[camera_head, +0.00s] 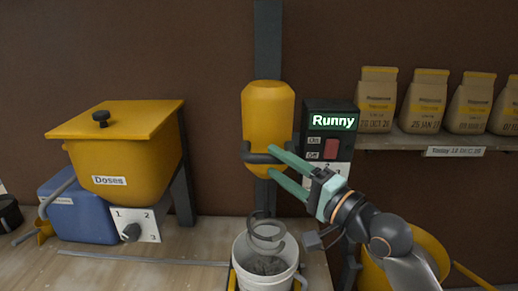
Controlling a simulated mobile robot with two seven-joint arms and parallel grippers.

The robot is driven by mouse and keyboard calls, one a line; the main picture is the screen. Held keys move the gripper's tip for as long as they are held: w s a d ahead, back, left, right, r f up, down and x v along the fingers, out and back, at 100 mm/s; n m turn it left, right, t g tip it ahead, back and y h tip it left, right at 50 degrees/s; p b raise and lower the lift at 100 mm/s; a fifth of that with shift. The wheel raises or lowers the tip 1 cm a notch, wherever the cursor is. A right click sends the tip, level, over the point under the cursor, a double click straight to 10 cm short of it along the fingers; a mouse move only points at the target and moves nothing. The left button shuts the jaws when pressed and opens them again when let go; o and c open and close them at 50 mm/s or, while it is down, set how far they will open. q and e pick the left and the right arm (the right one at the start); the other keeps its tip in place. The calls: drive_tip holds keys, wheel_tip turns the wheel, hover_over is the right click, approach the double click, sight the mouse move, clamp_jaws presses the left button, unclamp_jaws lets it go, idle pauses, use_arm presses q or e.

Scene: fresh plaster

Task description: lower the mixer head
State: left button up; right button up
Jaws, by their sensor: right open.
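The mixer head (268,108) is a yellow cylinder on a dark upright column (268,40), above the bucket. A dark handle (258,158) curves around its lower front. My right gripper (271,160) reaches in from the lower right with teal fingers open. One fingertip appears above the handle bar and one below it; whether they touch it I cannot tell. A grey spiral stirrer (266,232) shows below the head, at the mouth of the white bucket (265,280). The shaft between is hard to make out. My left gripper is out of view.
A control box reading "Runny" (332,121) with a red switch (331,149) stands right of the head. A yellow hopper (125,150) and blue container (82,212) are at left. Paper bags (424,100) line a right shelf (400,141). A yellow tub (428,246) sits behind my arm.

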sight(267, 122)
drive_tip(key=x, duration=0.6)
drive_tip(key=shift+p, duration=0.3)
drive_tip(key=shift+d, duration=0.1)
drive_tip(key=shift+r, duration=0.1)
drive_tip(key=c, duration=0.9)
clamp_jaws()
